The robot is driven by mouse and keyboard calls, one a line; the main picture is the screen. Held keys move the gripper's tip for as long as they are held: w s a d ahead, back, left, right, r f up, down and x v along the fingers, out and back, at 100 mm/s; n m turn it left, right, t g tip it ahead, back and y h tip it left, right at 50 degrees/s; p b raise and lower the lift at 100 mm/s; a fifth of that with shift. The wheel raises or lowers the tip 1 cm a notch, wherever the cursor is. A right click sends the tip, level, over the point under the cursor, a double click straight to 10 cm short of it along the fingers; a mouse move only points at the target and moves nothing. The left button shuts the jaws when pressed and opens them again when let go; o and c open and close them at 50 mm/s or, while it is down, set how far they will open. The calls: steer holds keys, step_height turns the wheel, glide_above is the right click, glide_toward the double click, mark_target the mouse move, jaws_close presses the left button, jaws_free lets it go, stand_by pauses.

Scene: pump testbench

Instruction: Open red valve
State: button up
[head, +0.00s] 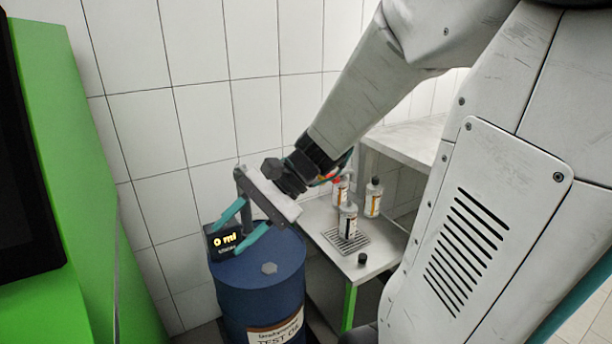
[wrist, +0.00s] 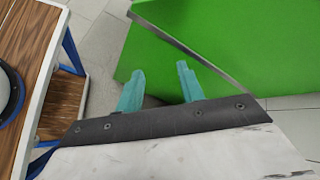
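I cannot make out a red valve in either view. My gripper (head: 225,240) is open and empty, with its two teal fingers apart. In the head view it hangs in front of the tiled wall, over the blue drum, and partly covers the display. In the wrist view my gripper (wrist: 160,68) points toward a green panel (wrist: 200,45), with nothing between the fingers. A small red and orange patch shows beside my wrist in the head view, but I cannot tell what it belongs to.
A blue drum (head: 261,290) carries a black display (head: 226,243) reading "0 ml". Several bottles (head: 373,198) stand on a low table (head: 318,214) at right. A green cabinet (head: 62,150) stands at left. A wooden-topped table (wrist: 40,25) shows left in the wrist view.

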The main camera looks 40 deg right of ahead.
steer(key=w+d+m+t+y, duration=0.1)
steer(key=w+d+m+t, duration=0.6)
steer(key=w+d+m, duration=0.15)
steer(key=m+t+h, duration=0.8)
steer(key=m+h, duration=0.8)
steer(key=m, duration=0.2)
glide_toward(338, 179)
steer(key=a+x, duration=0.1)
steer(key=x, duration=1)
steer(key=shift+w+d, duration=0.15)
steer(key=shift+d, duration=0.35)
jaws_close()
